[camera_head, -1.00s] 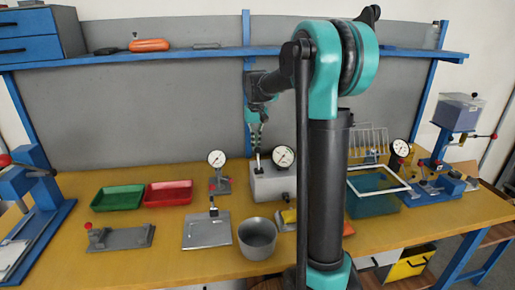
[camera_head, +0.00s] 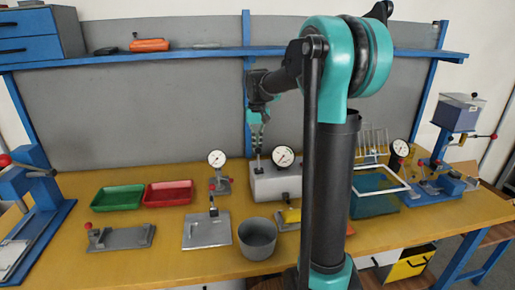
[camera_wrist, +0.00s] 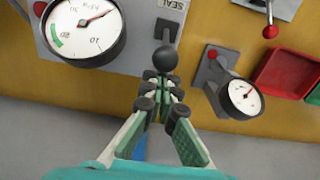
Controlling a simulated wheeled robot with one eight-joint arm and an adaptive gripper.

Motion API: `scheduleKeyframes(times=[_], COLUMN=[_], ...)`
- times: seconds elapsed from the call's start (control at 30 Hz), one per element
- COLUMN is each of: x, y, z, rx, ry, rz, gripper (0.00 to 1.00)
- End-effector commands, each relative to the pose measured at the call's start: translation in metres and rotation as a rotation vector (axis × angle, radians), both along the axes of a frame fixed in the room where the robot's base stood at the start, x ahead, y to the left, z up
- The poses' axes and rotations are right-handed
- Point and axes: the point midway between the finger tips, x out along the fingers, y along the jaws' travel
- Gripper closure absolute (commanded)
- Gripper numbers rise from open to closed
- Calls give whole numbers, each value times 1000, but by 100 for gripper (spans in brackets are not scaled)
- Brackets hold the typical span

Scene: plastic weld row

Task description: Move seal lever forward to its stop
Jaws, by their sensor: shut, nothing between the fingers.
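The seal lever shows in the wrist view as a black ball knob (camera_wrist: 165,59) in front of a dark slotted plate beside a SEAL label. In the head view the lever (camera_head: 258,163) stands at the left end of the grey sealer box (camera_head: 285,184). My gripper (camera_wrist: 160,80) is shut and empty. Its fingertips are right at the near side of the knob in the wrist view; I cannot tell whether they touch it. In the head view my gripper (camera_head: 257,145) points down just above the lever.
A dial gauge (camera_wrist: 85,30) sits on the box left of the lever. A separate gauge on a stand (camera_wrist: 243,98) is to the right. Red (camera_head: 168,204) and green (camera_head: 118,207) trays lie farther left. A grey cup (camera_head: 257,251) and flat plate fixture (camera_head: 206,240) stand in front.

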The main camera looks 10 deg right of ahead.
Motion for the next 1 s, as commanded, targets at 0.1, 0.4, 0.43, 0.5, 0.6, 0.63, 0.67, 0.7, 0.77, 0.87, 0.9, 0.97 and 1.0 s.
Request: scheduleKeyframes(times=[0.1, 0.4, 0.43, 0.5, 0.6, 0.63, 0.67, 0.7, 0.77, 0.87, 0.9, 0.97, 1.0], x=[-5, -6, -6, -7, -10, -12, -13, -15, -18, -22, -23, -24, -23], y=[0, 0, 0, 0, 0, 0, 0, 0, 0, 0, 0, 0, 0], z=[0, 0, 0, 0, 0, 0, 1, 1, 1, 1, 1, 1, 1], rx=[0, 0, 0, 0, 0, 0, 0, 0, 0, 0, 0, 0, 0], ry=[0, 0, 0, 0, 0, 0, 0, 0, 0, 0, 0, 0, 0], rz=[0, 0, 0, 0, 0, 0, 0, 0, 0, 0, 0, 0, 0], gripper=[100, 100, 100, 100, 100, 100, 100, 100, 100, 100, 100, 100, 100])
